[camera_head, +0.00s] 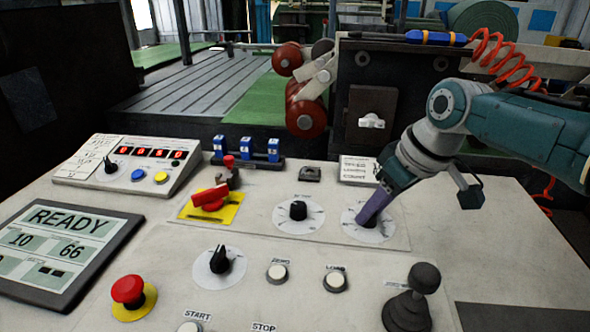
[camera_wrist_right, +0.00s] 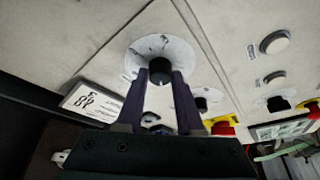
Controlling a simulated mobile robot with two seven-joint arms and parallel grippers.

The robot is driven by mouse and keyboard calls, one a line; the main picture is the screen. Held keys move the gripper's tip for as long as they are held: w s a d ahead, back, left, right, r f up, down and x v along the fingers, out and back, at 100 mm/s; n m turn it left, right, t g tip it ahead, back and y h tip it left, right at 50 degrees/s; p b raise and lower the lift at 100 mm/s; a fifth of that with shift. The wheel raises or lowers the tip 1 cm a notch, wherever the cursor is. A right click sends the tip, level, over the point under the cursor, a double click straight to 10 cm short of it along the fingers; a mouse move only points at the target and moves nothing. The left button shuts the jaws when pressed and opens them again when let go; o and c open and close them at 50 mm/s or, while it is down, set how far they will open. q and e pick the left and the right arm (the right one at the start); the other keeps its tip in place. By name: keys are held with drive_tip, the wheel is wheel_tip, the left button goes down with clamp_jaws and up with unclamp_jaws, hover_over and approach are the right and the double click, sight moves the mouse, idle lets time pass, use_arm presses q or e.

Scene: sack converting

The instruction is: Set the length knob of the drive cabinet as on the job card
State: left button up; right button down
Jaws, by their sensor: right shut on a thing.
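My right gripper (camera_head: 370,212) reaches down from the right onto the right-hand white dial (camera_head: 358,231) of the drive cabinet. In the right wrist view its two dark purple fingers (camera_wrist_right: 161,76) are shut on a black knob (camera_wrist_right: 160,66) at the centre of the dial (camera_wrist_right: 174,49). In the head view the fingers hide this knob. The dial's label cannot be read. A similar dial with a black knob (camera_head: 298,210) lies to its left. A white card with small print (camera_head: 358,169) stands behind the gripped dial; its text is too small to read. My left gripper is not in view.
A red handle (camera_head: 209,197) on a yellow plate, another black knob (camera_head: 219,261), white buttons (camera_head: 277,273), a red mushroom button (camera_head: 128,290) and a black joystick (camera_head: 409,303) crowd the panel. A READY display (camera_head: 65,246) lies left. Free panel lies right of the dial.

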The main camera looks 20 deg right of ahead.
drive_tip(key=shift+d+f+n+y+b, duration=0.15)
drive_tip(key=shift+n+y+b, duration=0.35)
drive_tip(key=shift+n+b, duration=0.6)
drive_tip(key=shift+n+g, duration=0.3)
drive_tip(key=shift+n, duration=0.2)
drive_tip(key=c, duration=0.5)
unclamp_jaws()
drive_tip(key=shift+c, duration=0.2)
